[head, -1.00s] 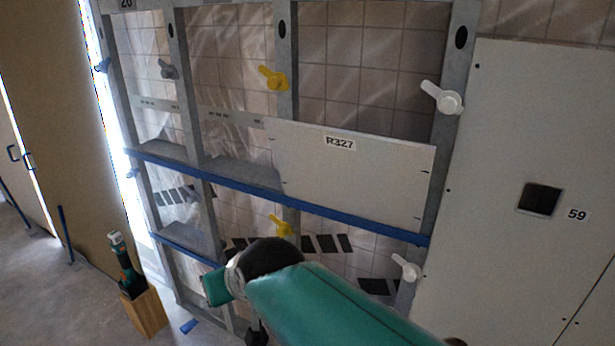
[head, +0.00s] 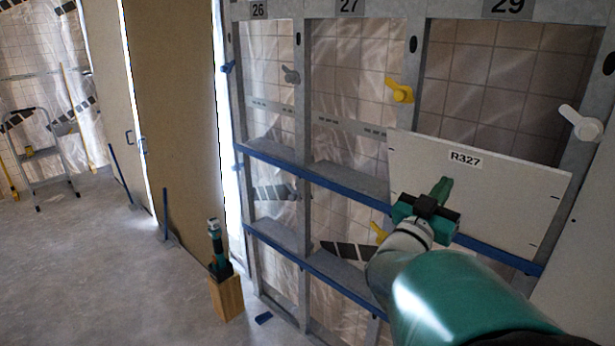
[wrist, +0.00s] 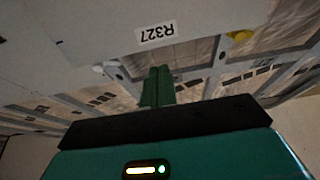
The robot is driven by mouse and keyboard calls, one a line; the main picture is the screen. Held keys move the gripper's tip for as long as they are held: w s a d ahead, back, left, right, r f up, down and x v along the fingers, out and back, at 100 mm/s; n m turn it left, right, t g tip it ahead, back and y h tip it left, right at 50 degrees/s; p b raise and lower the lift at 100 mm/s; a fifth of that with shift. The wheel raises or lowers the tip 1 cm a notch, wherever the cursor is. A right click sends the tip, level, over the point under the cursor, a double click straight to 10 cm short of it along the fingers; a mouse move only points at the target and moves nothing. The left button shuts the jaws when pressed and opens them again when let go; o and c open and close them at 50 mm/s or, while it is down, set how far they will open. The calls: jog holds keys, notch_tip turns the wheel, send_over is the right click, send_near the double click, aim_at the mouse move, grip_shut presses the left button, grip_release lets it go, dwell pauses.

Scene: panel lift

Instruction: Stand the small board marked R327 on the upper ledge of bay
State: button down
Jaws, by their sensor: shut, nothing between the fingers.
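The small pale board marked R327 (head: 520,195) stands on the upper blue-edged ledge (head: 345,190) in the bay labelled 29 (head: 507,5). Its left edge overlaps the post between bays 27 and 29, and its lower edge meets the ledge. In the wrist view the board (wrist: 215,20) shows upside down above my fingers. My gripper (head: 442,188) is in front of the board's lower left part, its green fingers together and empty; they also show in the wrist view (wrist: 157,85). I cannot tell whether they touch the board. My gripper hides part of the board's lower edge.
A yellow turn-latch (head: 400,90) is above the board's left end, a white latch (head: 580,122) at its upper right. A lower ledge (head: 320,268) runs below.

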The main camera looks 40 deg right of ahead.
aim_at(463, 172)
jog(key=shift+w+d, duration=0.2)
jog(key=shift+d, duration=1.55)
jog(key=shift+w+d, duration=0.2)
jog(key=shift+d, duration=1.5)
jog(key=shift+w+d+f, duration=0.1)
jog(key=shift+w+d, duration=0.1)
jog(key=shift+d, duration=0.5)
jog(key=shift+d, duration=0.2)
jog(key=shift+w+d, duration=0.2)
jog(key=shift+d, duration=0.45)
jog(key=shift+w+d, duration=0.2)
jog(key=shift+d, duration=1.15)
jog(key=shift+w+d, duration=0.2)
jog(key=shift+d, duration=1.15)
jog(key=shift+d, duration=0.3)
